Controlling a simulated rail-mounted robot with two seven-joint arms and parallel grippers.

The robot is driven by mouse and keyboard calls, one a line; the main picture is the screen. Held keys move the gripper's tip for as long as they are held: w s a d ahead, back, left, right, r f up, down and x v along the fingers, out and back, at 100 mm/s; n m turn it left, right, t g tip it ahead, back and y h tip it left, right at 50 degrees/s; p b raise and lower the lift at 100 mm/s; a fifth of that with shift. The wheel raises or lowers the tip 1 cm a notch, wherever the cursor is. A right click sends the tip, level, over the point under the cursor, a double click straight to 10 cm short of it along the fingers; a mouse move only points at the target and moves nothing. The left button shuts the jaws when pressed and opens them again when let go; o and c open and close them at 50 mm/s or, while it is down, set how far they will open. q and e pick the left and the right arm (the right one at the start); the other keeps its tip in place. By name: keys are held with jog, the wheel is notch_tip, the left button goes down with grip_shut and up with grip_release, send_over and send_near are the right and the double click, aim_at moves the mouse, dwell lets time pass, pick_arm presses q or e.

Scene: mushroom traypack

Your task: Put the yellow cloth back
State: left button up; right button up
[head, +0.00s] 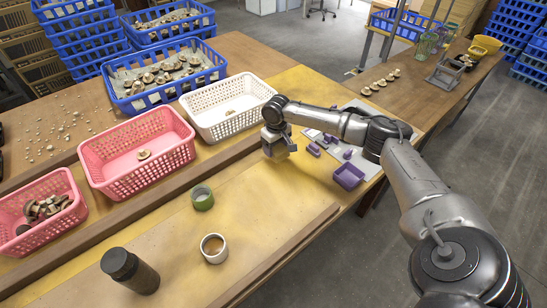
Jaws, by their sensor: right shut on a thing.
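My right gripper (279,153) hangs over the middle of the table, just in front of the white basket (230,130). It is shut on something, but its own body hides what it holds. I cannot make out a yellow cloth for certain in this view. The near table (255,205) has a yellowish surface with no clear cloth edge. A yellow object (484,46) sits on the far right bench, too small to identify. My left gripper is not in view.
Pink baskets (110,177) and a blue crate (155,105) of mushrooms stand left. A green tape roll (202,198), a white mug (214,258) and a dark bottle (130,271) stand in front. A purple tray (348,177) lies right. Bare table lies between the mug and my gripper.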

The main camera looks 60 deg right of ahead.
aim_at(274, 154)
jog(key=shift+w+a+f, duration=0.1)
jog(key=shift+w+f, duration=0.3)
jog(key=shift+w, duration=0.1)
jog(key=shift+f+b, duration=1)
jog(key=shift+f, duration=1)
jog(key=shift+r, duration=0.1)
jog(key=o, duration=0.8)
jog(key=shift+o, duration=0.2)
